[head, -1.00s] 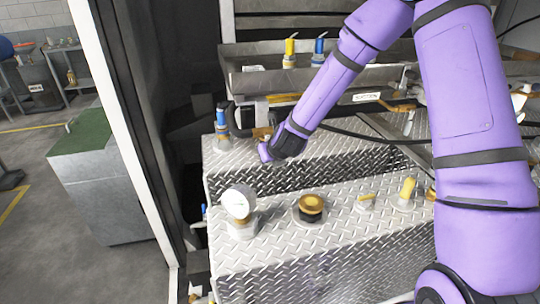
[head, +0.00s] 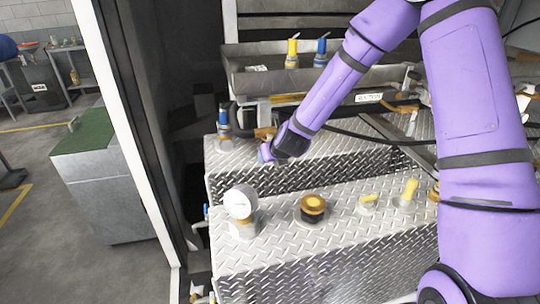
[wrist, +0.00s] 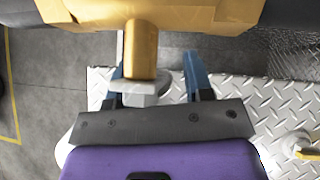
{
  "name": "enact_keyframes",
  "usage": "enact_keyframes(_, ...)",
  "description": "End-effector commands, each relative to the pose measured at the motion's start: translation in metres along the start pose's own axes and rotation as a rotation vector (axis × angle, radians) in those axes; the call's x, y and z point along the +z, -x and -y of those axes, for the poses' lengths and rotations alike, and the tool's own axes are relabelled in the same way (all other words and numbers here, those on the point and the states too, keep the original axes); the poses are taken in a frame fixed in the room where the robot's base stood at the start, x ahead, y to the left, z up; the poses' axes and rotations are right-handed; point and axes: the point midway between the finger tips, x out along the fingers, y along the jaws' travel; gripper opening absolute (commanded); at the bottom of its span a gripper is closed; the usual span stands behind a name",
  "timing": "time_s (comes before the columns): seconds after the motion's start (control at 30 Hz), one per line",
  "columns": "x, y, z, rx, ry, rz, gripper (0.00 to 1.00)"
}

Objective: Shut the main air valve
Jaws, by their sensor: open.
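A valve with an upright blue handle (head: 223,118) stands at the left rear of the diamond-plate deck in the head view. I cannot read a label that marks it as the main air valve. My gripper (head: 266,153) is low over the deck, to the right of and nearer than that valve. In the wrist view my open gripper (wrist: 157,75) has its two blue fingers apart. A brass stem (wrist: 141,48) with a grey hex fitting (wrist: 139,88) shows between them, close to the left finger. I cannot tell whether they touch.
A white gauge (head: 240,203), a brass cap (head: 312,207) and a yellow-handled valve (head: 407,193) stand on the front deck (head: 300,250). Another yellow handle (head: 292,50) and blue handle (head: 321,50) stand on the rear tray. A white post (head: 125,120) rises at left.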

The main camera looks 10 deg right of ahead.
Motion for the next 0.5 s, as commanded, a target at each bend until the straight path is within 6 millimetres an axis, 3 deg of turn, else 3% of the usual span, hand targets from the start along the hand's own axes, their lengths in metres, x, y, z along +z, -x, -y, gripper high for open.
enact_keyframes(0.17, 0.001, 0.013, 0.0, 0.0, 0.001, 0.001, 0.47)
enact_keyframes(0.5, 0.002, 0.067, 0.002, -0.002, 0.0, 0.003, 0.47)
